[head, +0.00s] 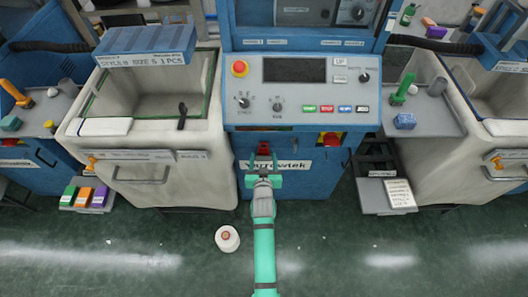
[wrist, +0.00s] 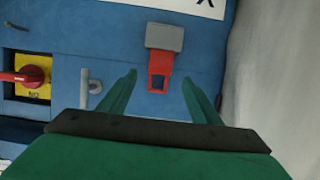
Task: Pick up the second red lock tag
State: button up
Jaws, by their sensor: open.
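A red lock tag (wrist: 159,72) with a square opening hangs from a grey clip (wrist: 165,37) on the blue front of the middle machine in the wrist view. In the head view the red tag (head: 263,147) shows small and dark, just beyond my gripper. My gripper (head: 262,161) is open, with green fingers. In the wrist view the fingers (wrist: 159,82) stand on either side of the tag's lower part, with clear gaps. Nothing is held. I cannot tell how far the fingertips are from the panel. No other lock tag is clear.
A red switch handle on a yellow plate (wrist: 28,76) and a small grey latch (wrist: 90,87) are left of the tag in the wrist view. A pale bin (head: 150,180) stands left of the middle machine.

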aim_at(264, 148)
jog(key=shift+f+x, duration=0.15)
jog(key=shift+x, duration=0.95)
jog(key=shift+f+x, duration=0.15)
jog(key=shift+x, duration=1)
jog(key=shift+s, duration=0.1)
jog(key=c, duration=1.2)
jog(key=shift+r, duration=0.1)
jog(key=shift+s+r, duration=0.2)
jog(key=shift+r, duration=0.35)
jog(key=r, duration=0.5)
jog(key=shift+s+r, duration=0.25)
jog(key=shift+r, duration=0.15)
jog(key=s, duration=1.9)
